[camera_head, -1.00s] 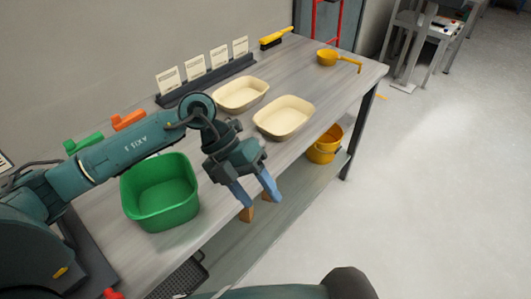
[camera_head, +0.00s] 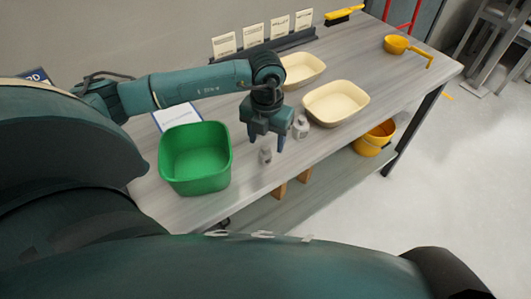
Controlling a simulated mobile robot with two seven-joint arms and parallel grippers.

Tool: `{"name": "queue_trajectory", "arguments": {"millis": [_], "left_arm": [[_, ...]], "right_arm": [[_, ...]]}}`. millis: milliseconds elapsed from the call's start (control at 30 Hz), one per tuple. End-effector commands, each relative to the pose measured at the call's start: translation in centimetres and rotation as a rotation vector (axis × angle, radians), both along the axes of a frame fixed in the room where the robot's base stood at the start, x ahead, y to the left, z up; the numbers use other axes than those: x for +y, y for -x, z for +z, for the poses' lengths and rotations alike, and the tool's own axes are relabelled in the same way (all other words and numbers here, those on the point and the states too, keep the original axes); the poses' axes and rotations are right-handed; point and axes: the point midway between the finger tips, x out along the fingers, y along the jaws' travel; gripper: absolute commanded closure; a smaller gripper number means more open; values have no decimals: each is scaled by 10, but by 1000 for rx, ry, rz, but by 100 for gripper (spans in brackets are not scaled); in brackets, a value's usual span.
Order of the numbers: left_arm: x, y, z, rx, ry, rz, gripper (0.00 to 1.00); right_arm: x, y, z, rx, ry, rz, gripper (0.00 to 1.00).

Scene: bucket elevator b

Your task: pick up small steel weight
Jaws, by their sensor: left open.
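A small steel weight (camera_head: 265,156) stands on the workbench near its front edge, right of the green bin. A larger steel weight (camera_head: 300,127) stands behind it to the right. My left gripper (camera_head: 266,144) points down with its blue-grey fingers apart, open and empty. In the picture its fingertips are just above the small weight; I cannot tell the exact height gap. My right gripper is not in view.
The green bin (camera_head: 195,160) stands close on the left. Two cream trays, one in front (camera_head: 335,103) and one behind (camera_head: 303,70), are to the right. A yellow scoop (camera_head: 397,45) lies at the far right end. A yellow bucket (camera_head: 375,139) sits on the lower shelf.

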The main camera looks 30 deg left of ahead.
Motion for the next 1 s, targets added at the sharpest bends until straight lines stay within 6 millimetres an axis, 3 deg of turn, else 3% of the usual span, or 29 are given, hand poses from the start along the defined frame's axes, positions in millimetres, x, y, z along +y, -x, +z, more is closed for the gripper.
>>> {"name": "queue_trajectory", "arguments": {"millis": [133,300,567,1000], "left_arm": [[2,3,-22,7,0,-1,44],[2,2,-42,4,1,-1,44],[2,2,-45,2,0,-2,44],[2,2,-44,2,1,-2,79]], "right_arm": [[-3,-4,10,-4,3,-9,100],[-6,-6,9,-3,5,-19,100],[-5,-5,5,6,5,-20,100],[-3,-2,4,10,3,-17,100]]}}
